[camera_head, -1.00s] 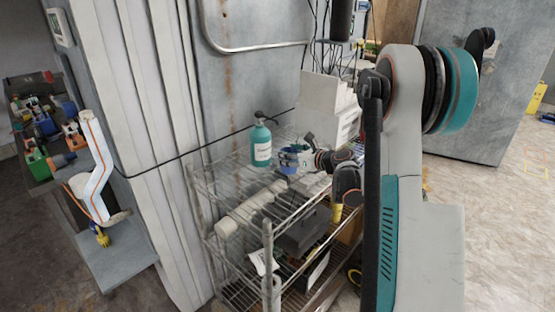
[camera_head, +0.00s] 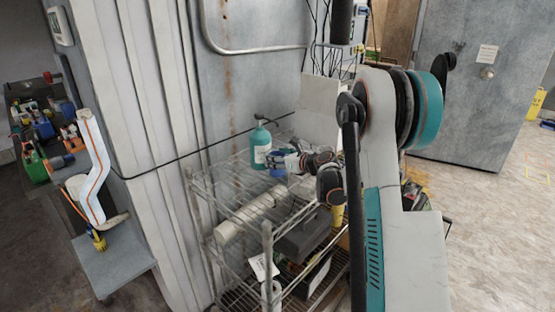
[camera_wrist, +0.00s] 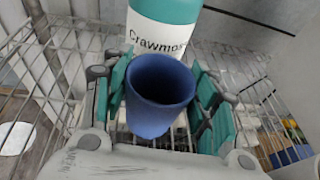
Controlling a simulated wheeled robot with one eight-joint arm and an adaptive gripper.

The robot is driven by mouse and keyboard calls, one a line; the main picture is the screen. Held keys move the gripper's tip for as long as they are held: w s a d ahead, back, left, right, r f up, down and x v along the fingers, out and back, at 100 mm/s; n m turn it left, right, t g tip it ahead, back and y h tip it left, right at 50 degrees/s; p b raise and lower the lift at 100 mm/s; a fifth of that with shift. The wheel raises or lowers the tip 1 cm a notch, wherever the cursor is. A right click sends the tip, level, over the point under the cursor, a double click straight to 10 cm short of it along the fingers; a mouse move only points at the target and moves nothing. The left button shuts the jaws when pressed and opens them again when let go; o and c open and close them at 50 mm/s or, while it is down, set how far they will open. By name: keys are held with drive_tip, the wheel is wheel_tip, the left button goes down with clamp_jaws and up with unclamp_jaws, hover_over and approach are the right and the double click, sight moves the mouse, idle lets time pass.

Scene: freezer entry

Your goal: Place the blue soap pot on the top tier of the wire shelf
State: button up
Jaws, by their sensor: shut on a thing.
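The blue soap pot (camera_wrist: 158,92) is a small, open-topped, tapered cup. It sits between the teal-padded fingers of my gripper (camera_wrist: 157,98), which is shut on it. In the head view, the gripper (camera_head: 283,160) is over the top tier of the wire shelf (camera_head: 223,188), and a little of the blue pot (camera_head: 278,172) shows below it. The pot is close to the wires; I cannot tell whether its base touches them. A teal pump bottle (camera_head: 261,149) with a white label stands on the top tier, just left of the gripper. It appears behind the pot in the wrist view (camera_wrist: 165,12).
A white box (camera_head: 319,103) stands at the back right of the shelf. Lower tiers hold a pale roll (camera_head: 230,232) and a dark case (camera_head: 302,236). A wall is behind. The top tier's front left is bare wire.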

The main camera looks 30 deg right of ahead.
drive_tip(key=shift+f, duration=0.15)
drive_tip(key=o, duration=1.1)
drive_tip(key=shift+c, duration=0.2)
drive_tip(key=shift+r, duration=0.25)
drive_tip(key=p+v, duration=0.2)
drive_tip(key=v, duration=1)
drive_tip(key=shift+p, duration=0.3)
drive_tip(key=shift+f, duration=0.1)
